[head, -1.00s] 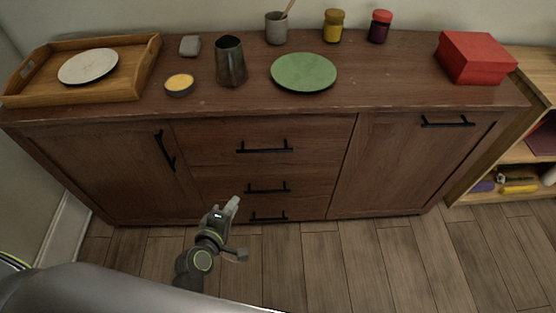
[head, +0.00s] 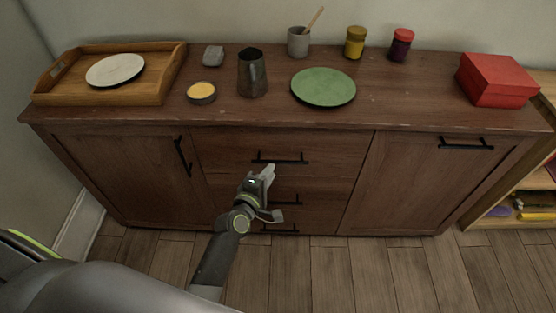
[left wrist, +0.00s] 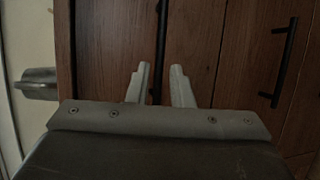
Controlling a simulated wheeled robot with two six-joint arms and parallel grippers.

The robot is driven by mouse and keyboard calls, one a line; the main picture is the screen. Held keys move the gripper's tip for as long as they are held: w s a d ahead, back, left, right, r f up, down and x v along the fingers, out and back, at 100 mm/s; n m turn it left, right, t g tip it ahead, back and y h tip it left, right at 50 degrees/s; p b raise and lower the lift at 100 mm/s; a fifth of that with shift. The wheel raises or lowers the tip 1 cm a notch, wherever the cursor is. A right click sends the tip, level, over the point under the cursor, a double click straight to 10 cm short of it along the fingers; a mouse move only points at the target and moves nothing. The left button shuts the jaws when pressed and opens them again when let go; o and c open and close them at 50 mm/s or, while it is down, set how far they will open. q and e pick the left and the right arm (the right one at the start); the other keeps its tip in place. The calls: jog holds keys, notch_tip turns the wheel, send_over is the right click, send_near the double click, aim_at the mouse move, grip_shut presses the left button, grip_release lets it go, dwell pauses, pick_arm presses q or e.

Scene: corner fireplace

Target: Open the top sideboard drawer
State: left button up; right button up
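The dark wooden sideboard (head: 400,115) has three stacked drawers in its middle. The top drawer (head: 230,150) looks shut and has a black bar handle (head: 291,161). My left gripper (head: 268,172) is at the front of that drawer, by the lower side of the handle. In the left wrist view my gripper (left wrist: 159,88) is open, with its two pale fingers apart. The black handle bar (left wrist: 161,45) runs between them in the picture, with a gap on each side. I cannot tell how deep it sits between the fingers. My right gripper is not in view.
The middle drawer's handle (left wrist: 285,62) is close by. On the sideboard stand a wooden tray (head: 170,85), a dark jug (head: 252,75), a green plate (head: 323,87) and a red box (head: 495,80). A low shelf (head: 500,212) is at right. The floor in front is clear.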

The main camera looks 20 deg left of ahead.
aim_at(278, 161)
pick_arm(q)
jog(key=x, duration=0.6)
jog(key=shift+w, duration=0.25)
grip_shut()
